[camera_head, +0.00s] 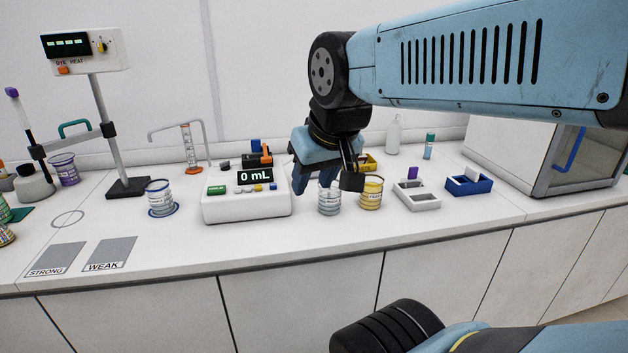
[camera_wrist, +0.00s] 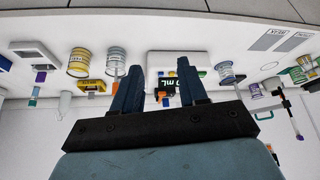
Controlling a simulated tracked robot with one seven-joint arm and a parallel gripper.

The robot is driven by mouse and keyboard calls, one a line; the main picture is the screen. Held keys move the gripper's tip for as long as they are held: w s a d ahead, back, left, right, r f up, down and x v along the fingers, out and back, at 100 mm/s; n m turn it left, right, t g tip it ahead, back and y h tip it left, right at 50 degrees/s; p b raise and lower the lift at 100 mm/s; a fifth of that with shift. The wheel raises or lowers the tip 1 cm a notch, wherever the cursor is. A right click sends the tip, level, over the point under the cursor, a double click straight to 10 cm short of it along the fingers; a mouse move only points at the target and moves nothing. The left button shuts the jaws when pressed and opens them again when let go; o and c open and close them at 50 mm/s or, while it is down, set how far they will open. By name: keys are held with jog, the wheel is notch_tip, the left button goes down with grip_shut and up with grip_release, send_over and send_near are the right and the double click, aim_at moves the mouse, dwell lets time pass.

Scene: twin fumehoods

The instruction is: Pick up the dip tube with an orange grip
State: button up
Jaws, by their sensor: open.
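An orange part (camera_head: 266,156) shows on a black block at the back of the white dispenser (camera_head: 246,207), whose display reads 0 mL. It may be the orange grip of the dip tube, but no tube can be made out clearly. In the wrist view, which is upside down, an orange piece (camera_wrist: 166,91) shows between my fingers beside the display. My gripper (camera_head: 318,180) is open and empty, pointing down over the bench to the right of the dispenser. In the wrist view its two blue fingers (camera_wrist: 160,66) stand apart, with the dispenser beyond them.
A clear beaker (camera_head: 329,201) and a yellow-filled beaker (camera_head: 370,193) stand under and right of my gripper. Another beaker (camera_head: 160,198) stands left of the dispenser. White (camera_head: 418,202) and blue (camera_head: 468,187) trays lie to the right. The bench front is mostly clear.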

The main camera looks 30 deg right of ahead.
jog(key=shift+o, duration=1)
jog(key=shift+w+r, duration=0.1)
jog(key=shift+w, duration=0.1)
jog(key=w+d+f+n+g+y, duration=0.1)
jog(key=w+d+f+n, duration=0.15)
jog(key=w+d, duration=1.75)
jog(key=shift+n, duration=0.35)
jog(key=shift+w+a+x, duration=0.1)
jog(key=shift+a+x, duration=0.1)
jog(key=shift+x, duration=3.25)
jog(key=shift+w+a+x, duration=0.1)
jog(key=shift+a+x, duration=0.05)
jog(key=shift+x, duration=3.3)
jog(key=shift+r, duration=0.15)
